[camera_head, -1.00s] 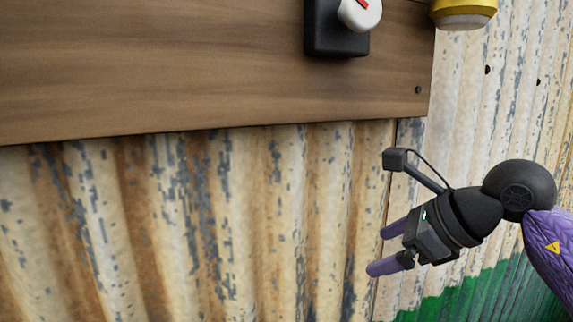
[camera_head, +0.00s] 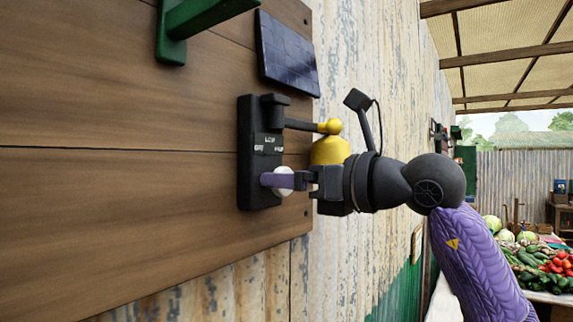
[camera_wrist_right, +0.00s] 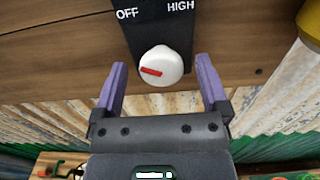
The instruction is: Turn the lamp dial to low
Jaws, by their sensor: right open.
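The white lamp dial (camera_head: 284,189) with a red pointer sits on a black switch box (camera_head: 246,142) on the wooden board. In the head view the box carries small white labels, LOW at the top. In the right wrist view the dial (camera_wrist_right: 163,58) shows its red mark toward the left, below OFF; HIGH is at the right. My right gripper (camera_head: 268,180) is open at the dial in the head view, partly hiding it. In the wrist view its fingers (camera_wrist_right: 160,85) stand either side of the dial with gaps. My left gripper is not in view.
A yellow lamp (camera_head: 331,151) hangs from a dark arm just right of the box. A solar panel (camera_head: 287,56) and green bracket (camera_head: 196,22) are above. The board (camera_head: 120,225) is fixed to a corrugated wall. A vegetable stall (camera_head: 548,268) stands far right.

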